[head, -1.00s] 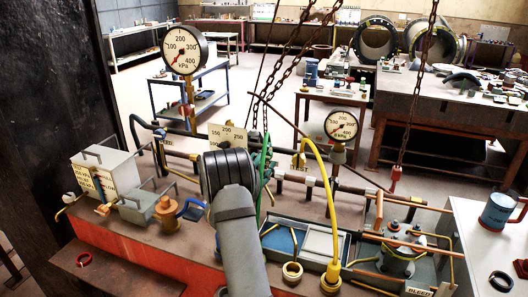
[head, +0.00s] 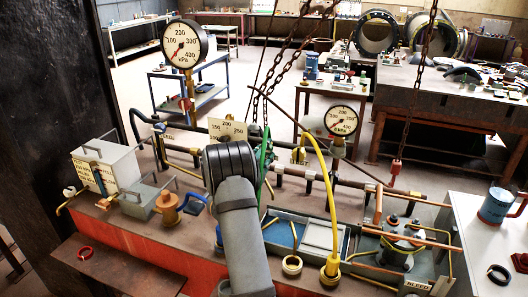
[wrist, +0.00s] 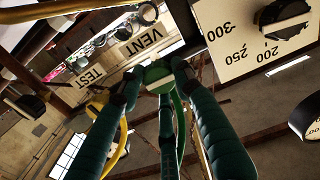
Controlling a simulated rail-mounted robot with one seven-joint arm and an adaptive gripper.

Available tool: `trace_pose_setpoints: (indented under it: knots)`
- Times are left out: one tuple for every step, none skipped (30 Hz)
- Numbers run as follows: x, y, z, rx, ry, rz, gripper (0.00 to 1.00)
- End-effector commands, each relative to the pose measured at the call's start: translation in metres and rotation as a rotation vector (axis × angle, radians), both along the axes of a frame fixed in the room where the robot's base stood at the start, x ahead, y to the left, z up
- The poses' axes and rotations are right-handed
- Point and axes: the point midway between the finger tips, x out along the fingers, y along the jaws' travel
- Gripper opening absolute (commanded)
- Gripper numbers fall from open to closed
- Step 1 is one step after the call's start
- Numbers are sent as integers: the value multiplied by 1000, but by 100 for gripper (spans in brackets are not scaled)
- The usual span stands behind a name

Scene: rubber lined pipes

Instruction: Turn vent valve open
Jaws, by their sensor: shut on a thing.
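The vent valve's green handle (wrist: 157,78) sits between the fingertips of my gripper (wrist: 158,70) in the wrist view, beside a plate marked VENT (wrist: 138,44). The dark green fingers are shut on the handle from both sides. In the head view my arm covers most of the gripper and the valve. Only some green parts show at the right edge of the arm, above the bench pipework. How far the valve is turned cannot be told.
A yellow hose (head: 323,185) arches just right of my arm. A dial plate (head: 227,131) stands behind it, and chains (head: 283,62) hang close by. Pressure gauges (head: 184,44) stand at left and right. A grey box (head: 107,165) is on the left bench.

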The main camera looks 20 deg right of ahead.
Motion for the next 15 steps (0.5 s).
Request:
trace_pose_setpoints:
  knots:
    - [1,1,1,-2,-2,2,15]
    - [1,1,1,-2,-2,2,13]
    - [1,1,1,-3,-3,2,11]
    - [1,1,2,-3,-3,2,9]
    - [1,1,2,-3,-3,2,7]
    - [1,1,2,-3,-3,2,7]
    - [1,1,1,-5,-2,2,7]
    - [1,1,0,-8,0,2,7]
    - [1,1,-1,-15,5,3,7]
    - [1,1,-2,-21,10,3,7]
    - [1,1,-2,-27,17,3,7]
    - [1,1,-1,-35,23,3,7]
    - [1,1,0,-41,28,3,7]
    - [1,1,0,-43,31,3,7]
    - [1,1,1,-47,37,4,7]
